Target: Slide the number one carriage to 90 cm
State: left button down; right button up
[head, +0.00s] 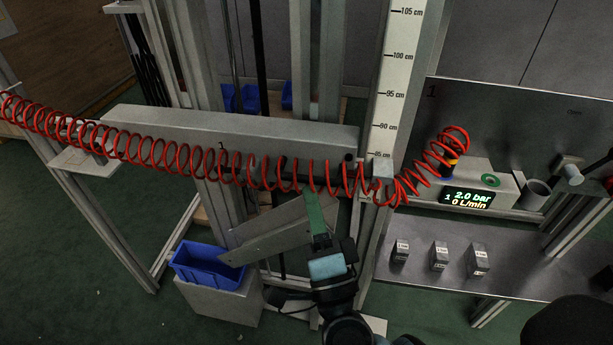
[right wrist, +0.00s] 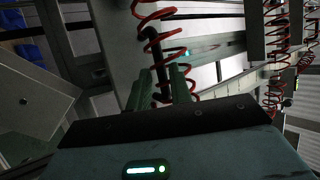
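The number one carriage (head: 240,131) is a long grey beam with a small "1" on its front. Its grey end block (head: 383,168) sits a little below the 85 cm mark on the upright white scale (head: 400,60). My right gripper (head: 312,200), with green fingers, is just below the beam's right half. In the right wrist view its fingers (right wrist: 161,85) lie either side of a dark bar (right wrist: 153,45). I cannot tell whether they press on it. A red coiled hose (head: 180,157) partly hides the carriage and bar. My left gripper is not in view.
The hose runs across to a panel at right with a display (head: 467,199) reading 2.0 bar and 0 L/min. Three small metal blocks (head: 440,256) stand on the shelf below. A blue bin (head: 208,265) sits left of my right gripper. Metal uprights stand behind the carriage.

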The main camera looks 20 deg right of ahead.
aim_at(307, 176)
jog(key=shift+x, duration=2.2)
grip_shut()
